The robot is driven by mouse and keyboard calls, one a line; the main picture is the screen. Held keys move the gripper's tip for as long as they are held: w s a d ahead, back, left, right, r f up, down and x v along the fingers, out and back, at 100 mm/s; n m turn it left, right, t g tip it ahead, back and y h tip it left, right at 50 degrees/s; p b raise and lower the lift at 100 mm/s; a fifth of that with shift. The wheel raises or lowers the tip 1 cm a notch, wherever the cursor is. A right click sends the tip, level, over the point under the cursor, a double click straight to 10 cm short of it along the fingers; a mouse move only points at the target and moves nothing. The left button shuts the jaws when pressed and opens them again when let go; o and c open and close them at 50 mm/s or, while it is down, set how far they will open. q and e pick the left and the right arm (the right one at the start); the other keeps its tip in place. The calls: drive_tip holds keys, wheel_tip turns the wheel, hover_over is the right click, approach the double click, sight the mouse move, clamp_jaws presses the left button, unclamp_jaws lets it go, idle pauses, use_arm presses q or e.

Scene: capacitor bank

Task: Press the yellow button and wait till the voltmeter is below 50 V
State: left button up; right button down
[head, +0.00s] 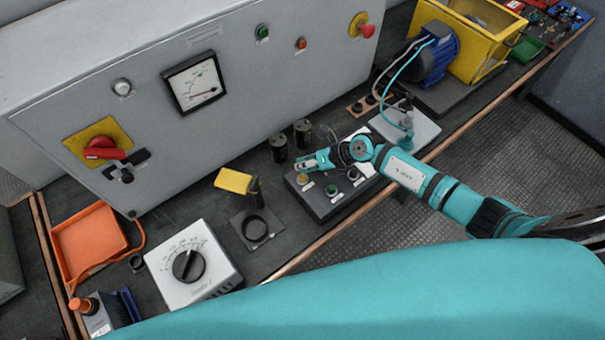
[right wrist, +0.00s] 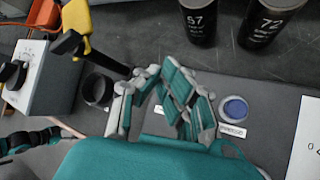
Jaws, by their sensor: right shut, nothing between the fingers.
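The black button box (head: 322,205) lies on the bench. A yellowish button (head: 303,179) is on its left part, with a green one (head: 331,190) beside it. My right gripper (head: 308,164) is shut and empty, its tips just behind the yellowish button in the head view; I cannot tell whether they touch anything. In the right wrist view the gripper (right wrist: 163,105) covers part of the box, and a blue button (right wrist: 234,108) shows to its right. The yellow button is not visible there. The voltmeter (head: 196,81) is on the grey cabinet; its reading is too small to tell. My left gripper is not in view.
Two black cylinders (head: 290,140) stand behind the box. A yellow-handled tool (head: 234,181), a black ring stand (head: 256,226) and a white dial box (head: 190,264) are to the left. A white plate (head: 412,128) with a small stand lies to the right.

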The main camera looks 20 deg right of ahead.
wheel_tip(320, 180, up, 5)
drive_tip(key=p, duration=0.4)
drive_tip(key=shift+f, duration=0.1)
drive_tip(key=shift+a, duration=0.1)
idle(0.4)
